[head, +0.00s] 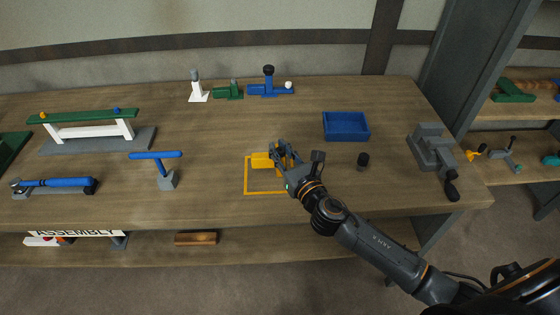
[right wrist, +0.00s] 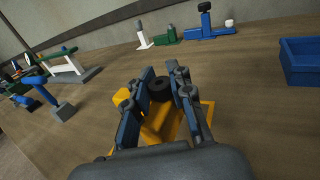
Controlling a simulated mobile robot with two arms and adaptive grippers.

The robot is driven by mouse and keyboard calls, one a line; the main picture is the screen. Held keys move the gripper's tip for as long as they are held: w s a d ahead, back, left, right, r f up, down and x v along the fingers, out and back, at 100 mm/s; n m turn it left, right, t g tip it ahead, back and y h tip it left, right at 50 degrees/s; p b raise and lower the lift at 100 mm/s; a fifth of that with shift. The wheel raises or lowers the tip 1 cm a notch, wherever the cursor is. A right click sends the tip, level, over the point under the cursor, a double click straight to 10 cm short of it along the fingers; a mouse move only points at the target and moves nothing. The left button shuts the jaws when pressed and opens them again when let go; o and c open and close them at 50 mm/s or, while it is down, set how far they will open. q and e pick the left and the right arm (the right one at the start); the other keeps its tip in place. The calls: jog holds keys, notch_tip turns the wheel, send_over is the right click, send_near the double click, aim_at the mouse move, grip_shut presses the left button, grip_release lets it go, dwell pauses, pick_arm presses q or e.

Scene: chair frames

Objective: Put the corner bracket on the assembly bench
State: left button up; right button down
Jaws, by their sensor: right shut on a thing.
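The yellow corner bracket (head: 261,160) is at the far part of the yellow square outline (head: 246,180) on the assembly bench (head: 220,210). My right gripper (head: 283,155) is shut on it, low over the bench. In the right wrist view the yellow bracket (right wrist: 156,125) shows between the two fingers, with a dark round knob-like part (right wrist: 160,88) at the fingertips. The fingers hide much of the bracket, and I cannot tell whether it touches the bench top. My left gripper is not in view.
A blue tray (head: 346,126), a small black cylinder (head: 363,161) and a grey vise (head: 433,150) stand to the right. White, green and blue pieces (head: 268,88) line the back. A blue T-handled tool (head: 163,172) and a green-topped frame (head: 85,118) are left.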

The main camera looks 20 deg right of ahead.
jog(key=shift+w+d+f+b, duration=0.15)
jog(key=shift+f+b, duration=0.3)
jog(key=shift+f, duration=0.55)
jog(key=shift+w+f+b, duration=0.2)
jog(key=shift+f+b, duration=0.2)
jog(key=shift+f, duration=0.55)
jog(key=shift+f, duration=0.1)
jog(key=c, duration=1.2)
grip_release()
jog(key=shift+f, duration=0.1)
jog(key=shift+o, duration=0.2)
jog(key=shift+s+r, duration=0.15)
jog(key=shift+r, duration=0.05)
jog(key=s, duration=0.3)
jog(key=s+d+b, duration=0.1)
jog(key=s, duration=0.6)
jog(key=shift+s+d+f+b, duration=0.1)
jog(key=shift+d+f+b, duration=0.05)
jog(key=shift+d+b, duration=0.15)
jog(key=shift+s+d, duration=0.1)
jog(key=shift+s, duration=0.65)
